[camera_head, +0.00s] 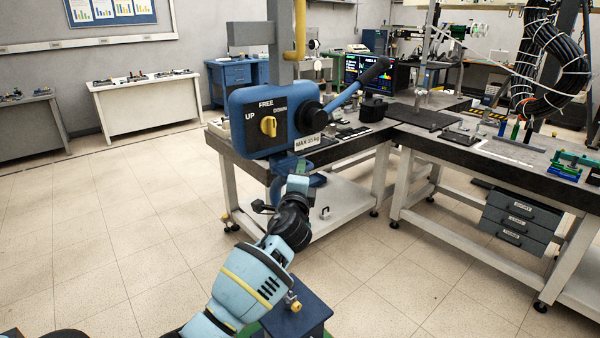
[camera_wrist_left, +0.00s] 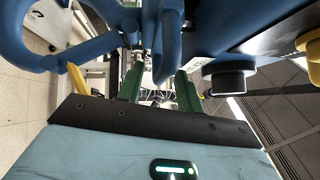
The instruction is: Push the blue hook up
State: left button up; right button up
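The blue hook (camera_head: 318,180) hangs below a blue hoist box (camera_head: 245,105), partly hidden behind my left gripper (camera_head: 298,170). The gripper reaches up from below to the top part of the hook, just under the box. In the left wrist view, the curved blue hook (camera_wrist_left: 14,45) fills the upper left. The green fingers of my left gripper (camera_wrist_left: 160,88) stand apart there, with a blue part (camera_wrist_left: 168,45) showing between or just beyond them. I cannot tell whether they touch it. My right gripper is not in view.
The box has a yellow knob (camera_head: 269,126) with UP, FREE and DOWN labels, and a blue lever with a black grip (camera_head: 376,70). A workbench (camera_head: 440,148) with tools stands behind and right. A blue block (camera_head: 297,318) is beside my left arm. Floor at left is clear.

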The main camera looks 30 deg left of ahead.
pick_arm(q)
jog(key=v, duration=0.6)
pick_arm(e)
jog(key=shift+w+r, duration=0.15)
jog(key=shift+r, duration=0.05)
pick_arm(q)
jog(key=shift+s+f, duration=0.1)
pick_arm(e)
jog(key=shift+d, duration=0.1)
